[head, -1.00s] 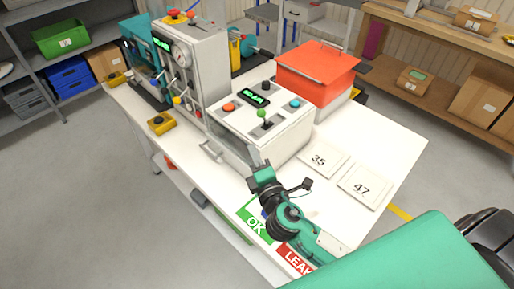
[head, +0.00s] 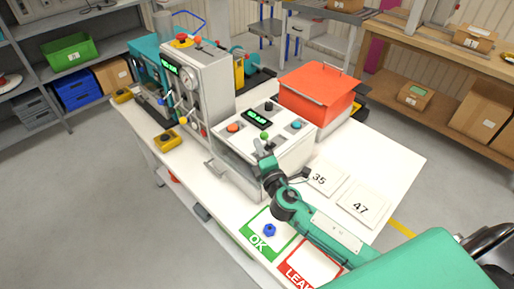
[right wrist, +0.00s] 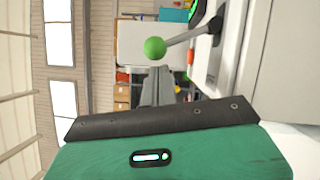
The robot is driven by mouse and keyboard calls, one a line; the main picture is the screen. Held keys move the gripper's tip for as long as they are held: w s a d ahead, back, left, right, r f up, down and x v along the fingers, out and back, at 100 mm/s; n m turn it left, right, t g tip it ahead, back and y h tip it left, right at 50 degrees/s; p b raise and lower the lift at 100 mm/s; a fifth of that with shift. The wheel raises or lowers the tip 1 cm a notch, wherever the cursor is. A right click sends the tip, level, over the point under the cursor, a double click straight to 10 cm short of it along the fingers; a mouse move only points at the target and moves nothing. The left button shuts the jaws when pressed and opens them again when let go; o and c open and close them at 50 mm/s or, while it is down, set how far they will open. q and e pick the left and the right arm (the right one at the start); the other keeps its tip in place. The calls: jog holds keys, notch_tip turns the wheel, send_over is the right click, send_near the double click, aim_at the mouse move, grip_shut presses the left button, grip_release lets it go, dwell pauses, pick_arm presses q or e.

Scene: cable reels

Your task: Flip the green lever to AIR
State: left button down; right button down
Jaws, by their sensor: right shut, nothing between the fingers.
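The green lever (head: 264,136) has a round green knob and stands on the top of a white box (head: 222,146) with a dark display. In the right wrist view the green knob (right wrist: 155,48) sits on a grey rod reaching in from the right, apart from the fingers. My right gripper (head: 263,158) is shut and empty, just in front of the lever in the head view. Its grey fingers (right wrist: 157,92) show together in the right wrist view. Whether they touch the lever cannot be told. No AIR label is readable. My left gripper is not in view.
The box also bears an orange button (head: 233,128) and a blue button (head: 296,125). A red-lidded bin (head: 318,88) stands behind it. A blue fitting (head: 270,230) lies on the OK area.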

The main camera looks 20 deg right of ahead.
jog(key=shift+d+r, duration=0.1)
jog(key=shift+d+r+m+p, duration=0.15)
jog(key=shift+m+p, duration=0.15)
jog(key=shift+p, duration=0.15)
